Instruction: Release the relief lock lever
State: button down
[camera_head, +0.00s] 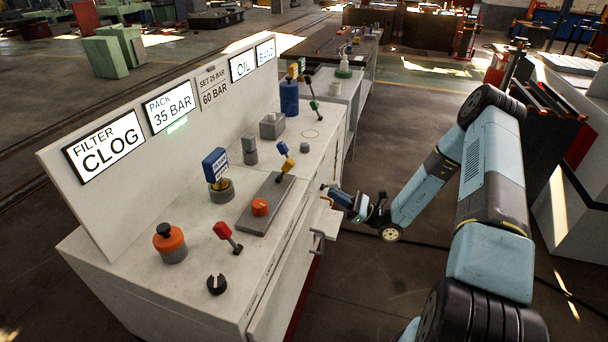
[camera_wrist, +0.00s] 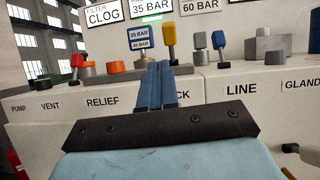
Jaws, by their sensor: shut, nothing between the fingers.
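An orange knob (camera_head: 260,207) sits on the same plate. In the wrist view, the RELIEF label (camera_wrist: 103,102) is readable; the label ending in "CK" beside it is partly hidden by my fingers. A yellow-topped lever (camera_wrist: 169,36) stands beyond the fingertips, with a gap that I cannot judge. My gripper (camera_head: 327,189) is shut and empty, at the cabinet's front side; its fingers (camera_wrist: 155,75) also show in the wrist view.
A red lever (camera_head: 223,231), an orange mushroom button (camera_head: 169,239) and a blue gauge block (camera_head: 215,165) stand on the panel. A drawer handle (camera_head: 317,243) juts from the front.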

jog(key=shift+w+d+f+m+t, duration=0.15)
jog(key=shift+w+f+m+t, duration=0.05)
jog(key=shift+f+m+t, duration=0.4)
jog(key=shift+r, duration=0.1)
send_near(285, 170)
jog(key=w+a+r, duration=0.1)
jog(key=r, duration=0.1)
jog(key=w+a+r, duration=0.1)
jog(key=a, duration=0.1)
jog(key=shift+w+a+r, duration=0.1)
jog(key=shift+a+r, duration=0.15)
jog(key=shift+r, duration=0.15)
